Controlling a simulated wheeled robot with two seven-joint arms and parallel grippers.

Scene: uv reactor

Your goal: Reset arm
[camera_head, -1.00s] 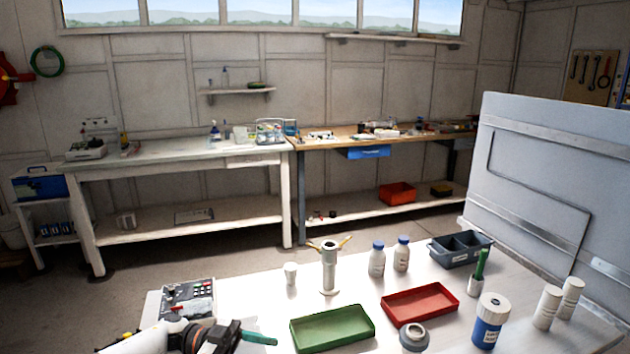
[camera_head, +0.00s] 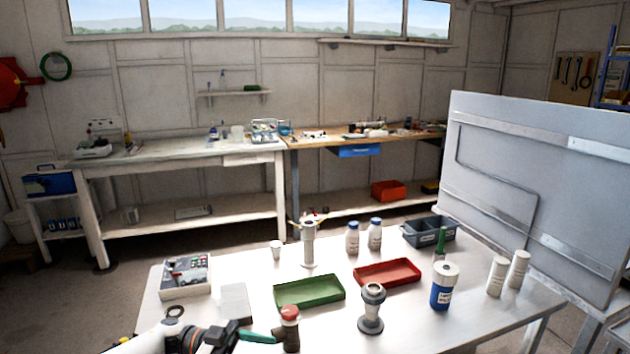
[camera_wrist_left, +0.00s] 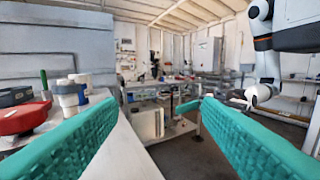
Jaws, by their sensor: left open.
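My left gripper (camera_head: 262,338) is low in the head view, over the front left part of the near table (camera_head: 455,325). In the left wrist view the left gripper (camera_wrist_left: 160,106) shows two teal fingers wide apart with nothing between them. In the head view a red-capped dark bottle (camera_head: 291,330) stands just right of its fingertip; I cannot tell whether they touch. In the left wrist view a white and black arm, seemingly my right one, hangs at the upper right. A small teal tip (camera_wrist_left: 188,106), perhaps my right gripper, shows beyond; its jaws are unclear.
On the table are a control box (camera_head: 186,279), a green tray (camera_head: 310,291), a red tray (camera_head: 388,271), a grey stand (camera_head: 371,310), a blue-labelled jar (camera_head: 443,287) and white bottles (camera_head: 497,277). A large grey panel (camera_head: 540,190) rises at the right.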

